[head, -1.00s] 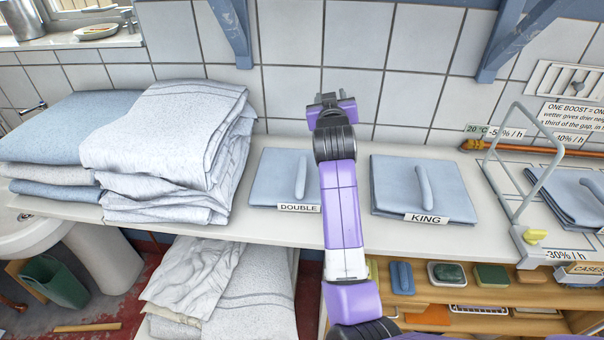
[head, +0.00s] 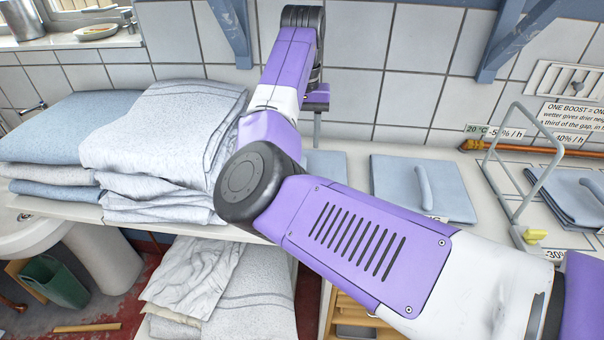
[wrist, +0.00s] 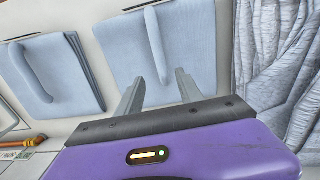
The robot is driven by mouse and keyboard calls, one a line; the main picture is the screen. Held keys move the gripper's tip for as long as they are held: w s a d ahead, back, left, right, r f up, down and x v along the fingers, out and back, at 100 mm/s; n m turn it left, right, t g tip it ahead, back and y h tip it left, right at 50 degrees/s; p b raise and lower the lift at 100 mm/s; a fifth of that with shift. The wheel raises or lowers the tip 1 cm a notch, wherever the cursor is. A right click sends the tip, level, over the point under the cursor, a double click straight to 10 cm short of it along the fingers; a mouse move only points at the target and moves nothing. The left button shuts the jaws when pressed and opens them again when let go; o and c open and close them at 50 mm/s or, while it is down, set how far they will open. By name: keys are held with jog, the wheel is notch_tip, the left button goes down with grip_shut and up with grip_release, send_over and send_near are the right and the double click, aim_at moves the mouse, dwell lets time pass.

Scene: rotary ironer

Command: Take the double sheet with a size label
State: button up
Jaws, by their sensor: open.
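The double sheet (head: 325,163) is a folded light blue pad on the white shelf, mostly hidden behind my arm in the head view; its label is hidden there. In the wrist view the double sheet (wrist: 120,50) lies flat with a raised rolled grip (wrist: 157,35) on top. My gripper (wrist: 160,78) is open and empty, its fingers pointing at this sheet's near part. In the head view my gripper (head: 317,128) points down over the sheet's area. The gap between the fingertips and the cloth cannot be judged.
The king sheet (head: 410,190) lies to the right, its label mostly covered by my arm; it also shows in the wrist view (wrist: 50,75). A grey-white folded linen stack (head: 165,130) stands left. A tiled wall is behind. A wire frame (head: 512,160) stands right.

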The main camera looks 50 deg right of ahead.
jog(key=f, duration=0.7)
jog(key=shift+w+d+f, duration=0.1)
jog(key=shift+w+f, duration=0.05)
jog(key=shift+w, duration=0.2)
grip_shut()
dwell(1.0)
